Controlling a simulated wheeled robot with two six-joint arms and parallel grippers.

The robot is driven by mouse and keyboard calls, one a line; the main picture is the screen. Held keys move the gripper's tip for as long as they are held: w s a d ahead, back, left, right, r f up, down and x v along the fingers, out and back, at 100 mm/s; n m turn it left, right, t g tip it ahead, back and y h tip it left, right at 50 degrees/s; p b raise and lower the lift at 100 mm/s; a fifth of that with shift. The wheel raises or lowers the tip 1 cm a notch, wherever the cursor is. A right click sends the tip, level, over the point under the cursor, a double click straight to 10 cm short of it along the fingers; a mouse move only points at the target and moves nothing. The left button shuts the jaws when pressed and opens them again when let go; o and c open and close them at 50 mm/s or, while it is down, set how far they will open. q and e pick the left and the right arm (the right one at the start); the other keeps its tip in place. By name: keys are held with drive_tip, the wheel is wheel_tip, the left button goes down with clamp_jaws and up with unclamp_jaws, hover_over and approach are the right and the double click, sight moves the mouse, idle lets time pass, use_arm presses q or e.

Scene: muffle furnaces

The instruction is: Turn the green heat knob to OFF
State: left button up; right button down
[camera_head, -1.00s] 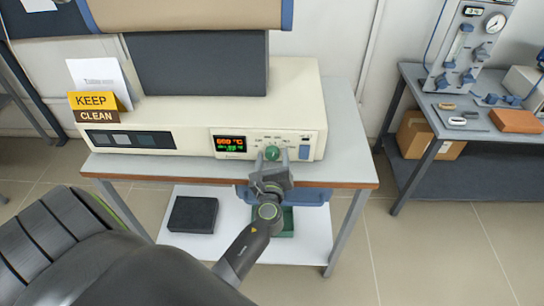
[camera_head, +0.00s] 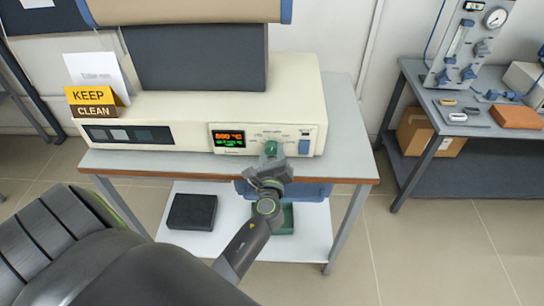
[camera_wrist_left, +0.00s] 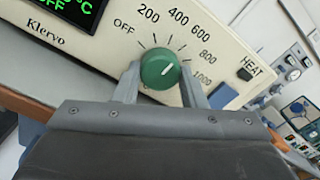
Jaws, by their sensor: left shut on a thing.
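The green heat knob (camera_head: 271,148) is on the front right of the cream furnace (camera_head: 180,112). In the wrist view the knob (camera_wrist_left: 160,69) has a short white mark pointing toward the upper right side of its scale, away from the OFF label (camera_wrist_left: 124,25). My left gripper (camera_head: 270,158) is shut on the knob, with one finger on each side, as the wrist view (camera_wrist_left: 160,84) also shows. The display (camera_head: 229,139) has an orange line above a green one; in the wrist view the green text reads OFF. My right gripper is not in view.
A yellow KEEP CLEAN sign (camera_head: 90,96) stands at the left. A black block (camera_head: 192,212) and a green tray (camera_head: 285,222) are on the lower shelf.

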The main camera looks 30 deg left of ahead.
use_arm(q)
drive_tip(key=n+b, duration=0.2)
drive_tip(key=n, duration=0.1)
drive_tip(key=shift+n, duration=0.4)
drive_tip(key=n+b, duration=0.3)
drive_tip(key=n, duration=0.1)
drive_tip(key=n+b, duration=0.2)
drive_tip(key=n, duration=0.2)
drive_tip(key=shift+r+n+b, duration=0.2)
drive_tip(key=shift+n+b, duration=1.05)
drive_tip(key=shift+n, duration=0.65)
drive_tip(key=o, duration=1)
